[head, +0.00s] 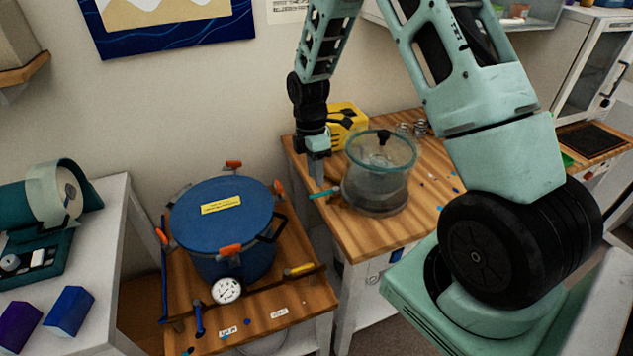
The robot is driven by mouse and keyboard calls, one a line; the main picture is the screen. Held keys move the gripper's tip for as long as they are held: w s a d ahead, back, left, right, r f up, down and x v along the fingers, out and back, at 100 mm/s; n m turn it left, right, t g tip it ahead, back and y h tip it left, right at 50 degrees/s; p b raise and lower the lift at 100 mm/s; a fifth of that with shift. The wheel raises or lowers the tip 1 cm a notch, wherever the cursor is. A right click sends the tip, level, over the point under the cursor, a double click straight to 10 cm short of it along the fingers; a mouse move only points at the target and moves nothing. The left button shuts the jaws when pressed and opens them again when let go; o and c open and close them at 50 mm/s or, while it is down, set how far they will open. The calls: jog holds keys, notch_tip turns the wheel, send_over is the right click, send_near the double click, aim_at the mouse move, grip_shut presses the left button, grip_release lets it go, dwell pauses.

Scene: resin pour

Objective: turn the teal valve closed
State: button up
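A small teal valve handle (323,194) sticks out to the left of the base of the clear glass chamber (376,185), near the left edge of the wooden table. It lies roughly level and crosswise. My gripper (318,180) points straight down, with its fingertips right above or at the handle. I cannot tell whether the fingers touch it, nor whether they are open or shut. The fingers partly hide the valve's surroundings.
A blue pressure pot (222,225) with orange-ended clamps and a round gauge (226,290) stands on a lower wooden stand at left. A yellow machine (346,124) stands behind my gripper. Small blue bits lie on the table (419,205) right of the chamber.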

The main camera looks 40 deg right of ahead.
aim_at(323, 194)
jog(key=shift+s+a+f+p, duration=0.1)
jog(key=shift+s+f+p, duration=0.15)
jog(key=shift+f, duration=0.9)
jog(key=shift+s+f+p, duration=0.2)
jog(key=shift+f, duration=0.95)
grip_shut()
